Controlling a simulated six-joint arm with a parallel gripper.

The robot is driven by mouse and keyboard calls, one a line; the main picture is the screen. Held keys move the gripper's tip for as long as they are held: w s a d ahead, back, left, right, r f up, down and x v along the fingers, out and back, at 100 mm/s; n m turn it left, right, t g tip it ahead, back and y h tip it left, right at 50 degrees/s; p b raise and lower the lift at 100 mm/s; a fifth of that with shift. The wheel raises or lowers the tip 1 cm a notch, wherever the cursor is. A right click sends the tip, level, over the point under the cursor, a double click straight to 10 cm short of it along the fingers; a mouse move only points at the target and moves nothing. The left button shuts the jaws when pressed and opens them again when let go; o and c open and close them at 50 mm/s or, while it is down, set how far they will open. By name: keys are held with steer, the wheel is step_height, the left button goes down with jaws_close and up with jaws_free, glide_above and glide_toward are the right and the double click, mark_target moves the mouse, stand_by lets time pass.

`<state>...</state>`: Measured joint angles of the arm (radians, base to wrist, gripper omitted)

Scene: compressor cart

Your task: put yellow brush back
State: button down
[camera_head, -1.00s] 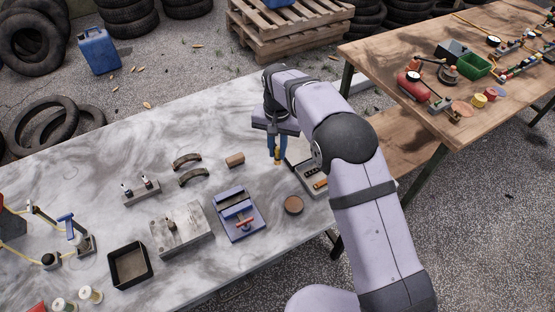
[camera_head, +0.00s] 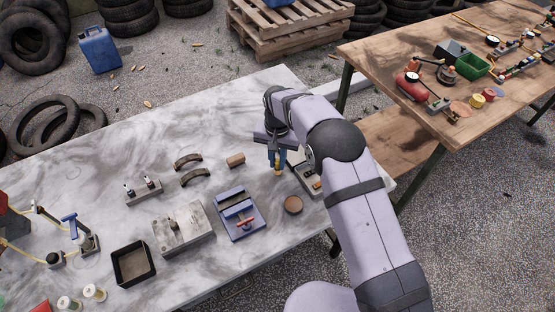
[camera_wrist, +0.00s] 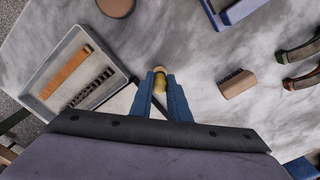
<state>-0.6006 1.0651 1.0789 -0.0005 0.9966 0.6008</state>
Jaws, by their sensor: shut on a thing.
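My gripper (camera_head: 277,165) is shut on the yellow brush (camera_head: 278,171), which hangs below the fingertips near the right end of the marble-patterned table. In the wrist view the brush (camera_wrist: 159,80) shows between the blue fingers, mostly hidden, with a pale round end beyond them. A shallow grey tray (camera_wrist: 108,92) lies left of the gripper in that view. It holds an orange-brown piece (camera_wrist: 66,72) and a black-toothed piece (camera_wrist: 91,88). In the head view the tray (camera_head: 299,172) is just right of the gripper and partly hidden by my arm.
A round brown disc (camera_head: 293,204) lies near the tray, and a small wooden block (camera_head: 236,160) lies left of the gripper. A blue fixture (camera_head: 240,222), a grey metal block (camera_head: 183,228) and an empty dark tray (camera_head: 133,263) stand further left. The back of the table is mostly clear.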

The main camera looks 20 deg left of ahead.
mark_target(278, 160)
steer(key=shift+f, duration=0.15)
steer(key=c, duration=1.7)
jaws_free()
step_height(278, 160, up, 12)
steer(key=b, duration=0.3)
steer(key=shift+r, duration=0.2)
